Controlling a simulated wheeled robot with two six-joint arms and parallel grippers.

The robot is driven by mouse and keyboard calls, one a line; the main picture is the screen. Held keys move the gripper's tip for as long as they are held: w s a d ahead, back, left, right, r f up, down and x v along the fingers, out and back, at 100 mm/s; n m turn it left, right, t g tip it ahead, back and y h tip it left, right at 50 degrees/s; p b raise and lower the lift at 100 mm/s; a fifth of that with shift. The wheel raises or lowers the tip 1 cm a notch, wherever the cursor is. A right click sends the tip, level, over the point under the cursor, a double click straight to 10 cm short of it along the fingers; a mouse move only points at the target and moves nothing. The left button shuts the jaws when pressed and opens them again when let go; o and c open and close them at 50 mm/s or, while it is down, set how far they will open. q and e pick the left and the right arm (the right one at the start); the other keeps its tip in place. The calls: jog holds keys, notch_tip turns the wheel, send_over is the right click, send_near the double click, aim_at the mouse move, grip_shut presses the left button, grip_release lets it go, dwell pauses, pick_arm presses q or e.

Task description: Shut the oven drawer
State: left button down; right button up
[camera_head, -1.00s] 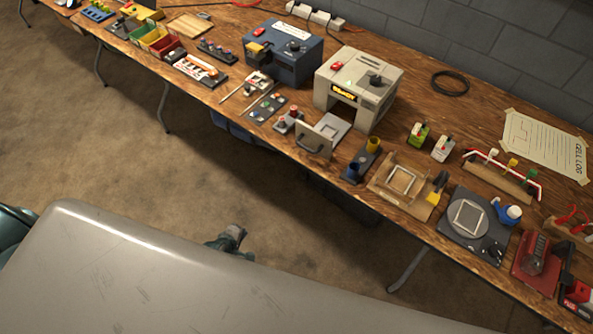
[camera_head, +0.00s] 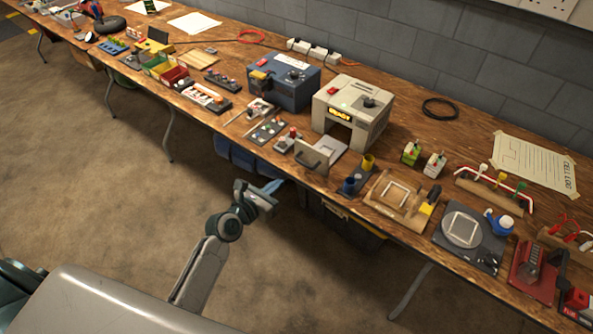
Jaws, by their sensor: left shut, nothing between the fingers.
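The oven is a beige box (camera_head: 352,110) with a lit yellow label, a red button and a dark knob on top. Its drawer (camera_head: 328,153) is pulled out towards the table's front edge, with a grey tray behind an upright beige front panel (camera_head: 311,157) that has a dark handle. The oven mouth behind the tray is open. My left gripper (camera_head: 272,187) is shut and empty, over the floor in front of the table, below and left of the drawer panel and apart from it. My right gripper is not in view.
A blue box (camera_head: 284,82) stands left of the oven. A small block with red-topped parts (camera_head: 287,138) sits close left of the drawer, and a holder with blue and yellow cups (camera_head: 358,177) close right. Blue bins (camera_head: 236,153) are under the table.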

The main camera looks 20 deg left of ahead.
aim_at(303, 163)
pick_arm(q)
jog(key=x, duration=1)
jog(key=shift+w+d+f, duration=0.1)
jog(key=shift+w+d, duration=0.15)
jog(key=shift+w, duration=0.3)
jog(key=r+x, duration=0.1)
jog(key=x, duration=0.3)
jog(key=b+x, duration=0.1)
jog(key=x, duration=0.3)
jog(key=r+x, duration=0.1)
jog(key=x, duration=0.4)
jog(key=shift+w+d+r, duration=0.25)
jog(key=shift+w+d+b, duration=0.1)
jog(key=shift+w+b, duration=0.2)
jog(key=shift+w, duration=0.05)
jog(key=shift+r, duration=0.3)
